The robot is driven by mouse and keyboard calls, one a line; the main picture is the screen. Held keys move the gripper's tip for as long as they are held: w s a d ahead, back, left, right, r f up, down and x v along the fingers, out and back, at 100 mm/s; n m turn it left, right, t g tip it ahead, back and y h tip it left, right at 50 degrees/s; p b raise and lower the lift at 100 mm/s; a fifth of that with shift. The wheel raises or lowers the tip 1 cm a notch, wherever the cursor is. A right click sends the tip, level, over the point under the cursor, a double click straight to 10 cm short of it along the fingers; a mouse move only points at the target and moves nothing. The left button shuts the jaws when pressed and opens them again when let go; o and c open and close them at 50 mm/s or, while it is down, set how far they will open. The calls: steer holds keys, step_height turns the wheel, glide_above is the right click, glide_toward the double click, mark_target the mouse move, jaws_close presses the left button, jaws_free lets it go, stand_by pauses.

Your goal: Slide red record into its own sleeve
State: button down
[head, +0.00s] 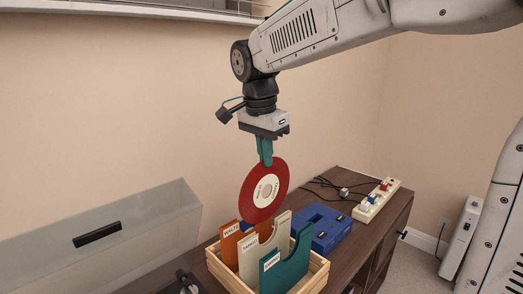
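My gripper (265,160) is shut on the top edge of the red record (251,200), which hangs upright with its cream centre label facing me. The print on that label is too small to read. Below it stands a light wooden crate (318,282) with upright sleeves: an orange one (230,250) at the back left, a cream one (248,262) in the middle and a teal one (286,274) in front. Each has a cut-out top and a small label tab. The record's lower edge is near the orange and cream sleeves; I cannot tell whether it is inside one.
A blue case (325,228) lies behind the crate on the dark wooden cabinet (395,212). A power strip (376,200) with black cables is at the cabinet's far end. A grey translucent lid (130,240) stands at the left. The wall is close behind.

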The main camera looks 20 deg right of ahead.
glide_above(266, 199)
steer(key=shift+f, duration=2.9)
steer(key=shift+f, duration=0.55)
steer(key=shift+f, duration=0.25)
steer(key=shift+f, duration=0.95)
stand_by(1.2)
steer(key=shift+f, duration=0.4)
steer(key=shift+f, duration=0.3)
stand_by(0.3)
steer(key=shift+f, duration=0.35)
steer(key=shift+f, duration=0.4)
